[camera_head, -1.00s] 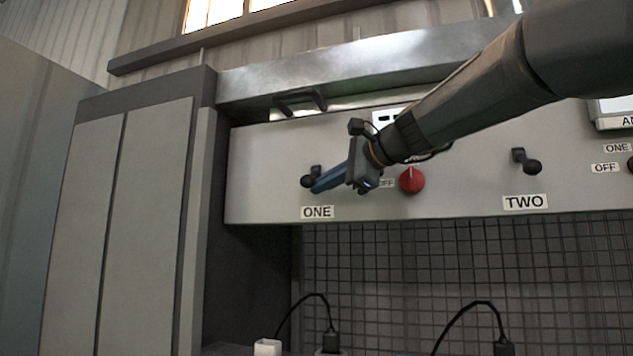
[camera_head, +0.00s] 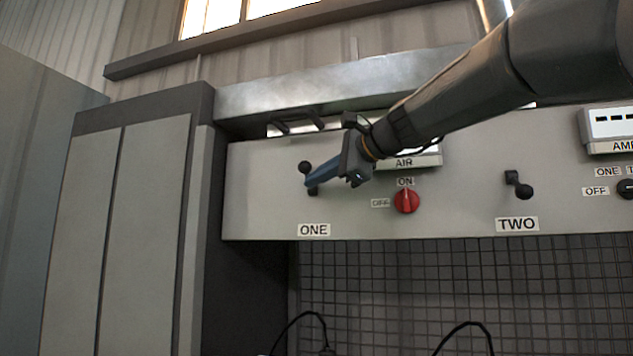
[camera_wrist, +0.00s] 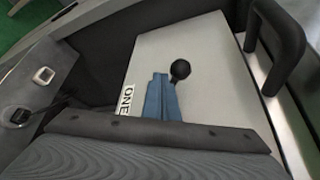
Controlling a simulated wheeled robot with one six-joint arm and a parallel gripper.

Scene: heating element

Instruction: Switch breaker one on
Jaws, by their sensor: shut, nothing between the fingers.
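Breaker one is a small dark lever with a round black knob (camera_head: 305,167) on the light grey panel, above the label ONE (camera_head: 314,230). The knob now sits up and left of its pivot. It also shows in the wrist view as a black ball (camera_wrist: 180,69). My gripper (camera_head: 310,184) has blue fingers, shut and empty, with their tips just below the knob, over the lever's base. In the wrist view the finger tips (camera_wrist: 160,78) lie beside the knob; whether they touch it I cannot tell. The fingers hide part of the lever.
Breaker two's lever (camera_head: 524,190) points down above the label TWO (camera_head: 517,224). A red rotary knob (camera_head: 406,201) sits right of my gripper, under the AIR display. A dark handle (camera_head: 297,122) stands above the panel. A tall grey cabinet (camera_head: 150,220) is at left.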

